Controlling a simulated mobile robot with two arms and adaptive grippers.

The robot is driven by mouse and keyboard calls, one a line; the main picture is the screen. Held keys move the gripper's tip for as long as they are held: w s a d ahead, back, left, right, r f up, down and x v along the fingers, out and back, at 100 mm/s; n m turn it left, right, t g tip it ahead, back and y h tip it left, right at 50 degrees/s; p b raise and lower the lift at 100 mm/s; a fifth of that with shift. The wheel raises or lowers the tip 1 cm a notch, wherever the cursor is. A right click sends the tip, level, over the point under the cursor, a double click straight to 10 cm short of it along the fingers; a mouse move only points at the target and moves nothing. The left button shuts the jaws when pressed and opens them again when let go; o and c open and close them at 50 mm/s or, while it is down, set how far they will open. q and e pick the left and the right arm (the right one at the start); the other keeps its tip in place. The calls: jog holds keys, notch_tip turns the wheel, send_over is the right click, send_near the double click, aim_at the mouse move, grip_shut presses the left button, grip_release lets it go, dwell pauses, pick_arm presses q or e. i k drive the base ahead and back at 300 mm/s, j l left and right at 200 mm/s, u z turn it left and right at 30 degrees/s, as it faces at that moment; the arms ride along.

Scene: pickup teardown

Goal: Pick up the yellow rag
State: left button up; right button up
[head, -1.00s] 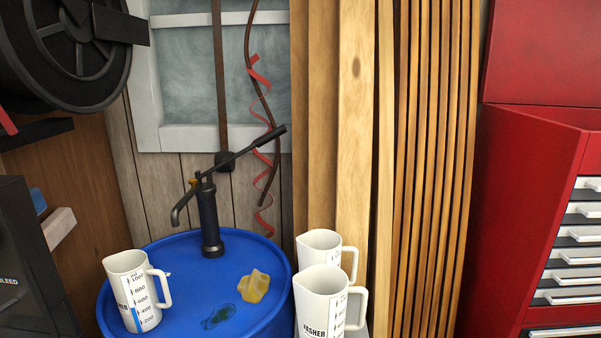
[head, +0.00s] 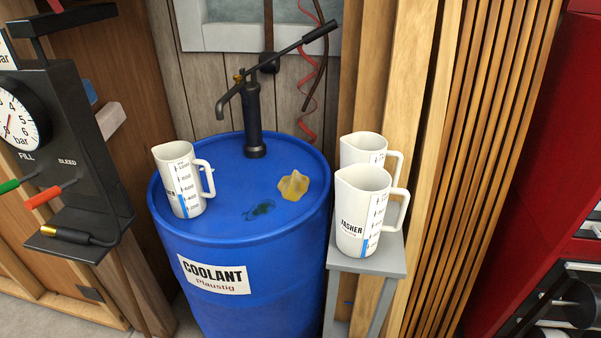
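The yellow rag (head: 293,185) lies crumpled on the blue lid of the coolant drum (head: 240,215), right of the lid's middle. Its whole top shows and nothing covers it. Neither of my grippers shows in the head view.
A black hand pump (head: 254,125) rises from the back of the lid. A white measuring jug (head: 182,182) stands on the lid's left. Two more jugs, the nearer one (head: 362,215) in front, stand on a grey stand (head: 392,258) right of the drum. A gauge unit (head: 62,125) is at left.

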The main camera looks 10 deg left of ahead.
aim_at(292, 187)
jog(key=j+z, duration=0.35)
jog(key=k+j+z, duration=0.15)
jog(key=j+z, duration=0.25)
jog(key=k+j+z, duration=0.15)
jog(key=j+z, duration=0.2)
